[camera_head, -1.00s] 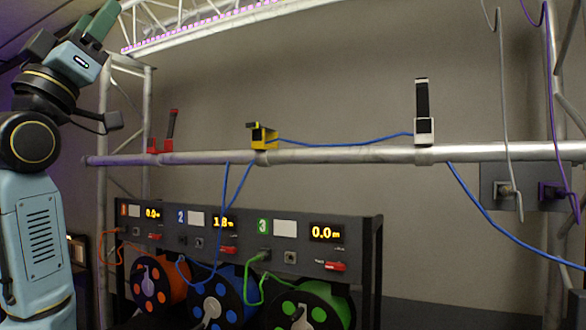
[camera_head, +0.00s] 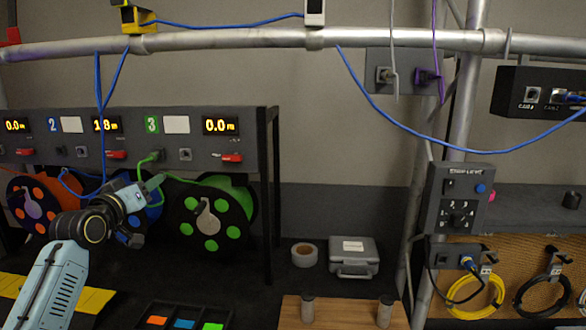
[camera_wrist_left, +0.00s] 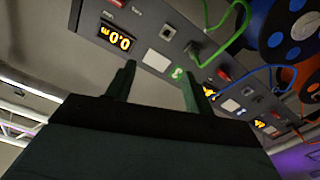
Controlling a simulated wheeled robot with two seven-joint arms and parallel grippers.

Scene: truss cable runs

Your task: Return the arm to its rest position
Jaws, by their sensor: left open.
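My left arm comes in from the lower left in the head view. Its gripper (camera_head: 154,184) is in front of the cable reels, by the green reel (camera_head: 212,212). In the left wrist view, the two green fingers of my left gripper (camera_wrist_left: 156,82) stand apart with nothing between them. The reel unit's panel (camera_wrist_left: 150,40) lies beyond them, tilted in that view. My right gripper is not in view.
The metal truss bar (camera_head: 220,40) with clamps and a blue cable (camera_head: 400,125) crosses above. A grey case (camera_head: 353,256) and a tape roll (camera_head: 305,255) sit to the right. A parts tray (camera_head: 182,304) and wooden board (camera_head: 345,312) are in front.

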